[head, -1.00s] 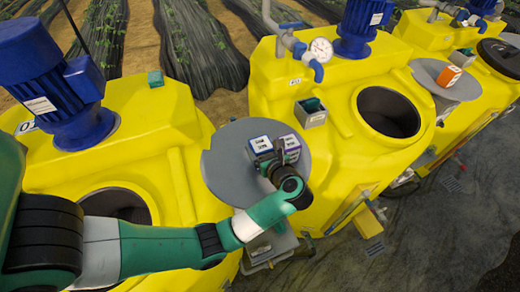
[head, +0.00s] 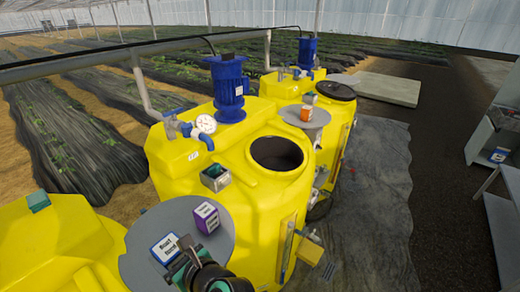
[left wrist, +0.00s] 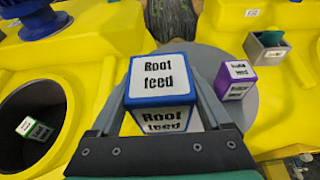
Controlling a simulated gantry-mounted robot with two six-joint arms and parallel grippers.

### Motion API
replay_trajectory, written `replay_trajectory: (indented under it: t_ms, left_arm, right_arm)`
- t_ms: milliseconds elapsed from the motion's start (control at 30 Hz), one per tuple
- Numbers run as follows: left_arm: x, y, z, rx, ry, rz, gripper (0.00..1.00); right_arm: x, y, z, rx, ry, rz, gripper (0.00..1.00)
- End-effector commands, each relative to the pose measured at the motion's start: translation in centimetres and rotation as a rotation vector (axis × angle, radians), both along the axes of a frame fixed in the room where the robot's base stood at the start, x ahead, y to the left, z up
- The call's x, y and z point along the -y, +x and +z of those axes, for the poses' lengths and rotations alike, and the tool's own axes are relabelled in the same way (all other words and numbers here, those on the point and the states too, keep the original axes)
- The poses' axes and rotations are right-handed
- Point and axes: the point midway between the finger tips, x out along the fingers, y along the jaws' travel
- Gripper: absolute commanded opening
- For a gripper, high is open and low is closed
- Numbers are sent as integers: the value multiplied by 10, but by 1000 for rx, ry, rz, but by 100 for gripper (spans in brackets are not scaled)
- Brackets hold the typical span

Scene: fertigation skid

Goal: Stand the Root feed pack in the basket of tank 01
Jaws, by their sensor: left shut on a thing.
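The Root feed pack (head: 165,248), a white cube with blue edges, is over the round grey plate (head: 136,262) at the lower left of the head view. My left gripper (head: 180,262) is shut on it; in the left wrist view the pack (left wrist: 158,75) sits between the two fingers (left wrist: 162,92), label up. I cannot tell whether it still touches the plate. My right gripper is out of view.
A purple-edged pack (head: 206,217) stands close by on the same plate. A grey box with a green part (head: 215,178) is on the middle tank (head: 240,190), beside its open hatch (head: 276,153). A green-labelled pack (left wrist: 35,128) lies inside the left opening.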

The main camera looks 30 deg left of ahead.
Motion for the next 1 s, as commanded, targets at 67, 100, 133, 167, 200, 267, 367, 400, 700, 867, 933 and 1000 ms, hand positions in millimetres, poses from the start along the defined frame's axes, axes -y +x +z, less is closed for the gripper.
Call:
replay_trajectory:
  t_ms: [67, 100, 133, 167, 200, 267, 367, 400, 700, 867, 933, 1000]
  left_arm:
    - [0, 0, 0, 1, 1, -1, 0]
    - [2, 1, 0, 1, 1, -6, 0]
    - [5, 2, -1, 1, 1, -15, 0]
    - [9, 1, -4, -1, 1, -26, 0]
    - [15, -1, -12, -4, 1, -43, 0]
    - [25, -6, -26, -7, 0, -78, 0]
    - [45, -21, -59, -11, 3, -166, 0]
    - [54, -26, -73, -13, 3, -223, 0]
    - [118, -43, -162, -7, -1, -786, 0]
    - [153, -21, -164, 8, -1, -970, 0]
    - [162, -15, -161, 6, 0, -1002, 0]
    - [166, -12, -160, 5, 0, -1018, 0]
  right_arm:
    - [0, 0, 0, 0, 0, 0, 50]
    - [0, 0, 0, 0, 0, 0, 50]
    - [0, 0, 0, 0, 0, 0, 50]
    - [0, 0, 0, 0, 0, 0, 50]
    - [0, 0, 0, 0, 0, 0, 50]
    - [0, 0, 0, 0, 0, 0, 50]
    - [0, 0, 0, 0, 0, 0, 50]
    - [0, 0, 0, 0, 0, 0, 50]
    - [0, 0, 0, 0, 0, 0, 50]
    - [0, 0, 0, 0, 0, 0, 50]
    - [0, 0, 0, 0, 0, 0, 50]
    - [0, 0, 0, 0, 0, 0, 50]
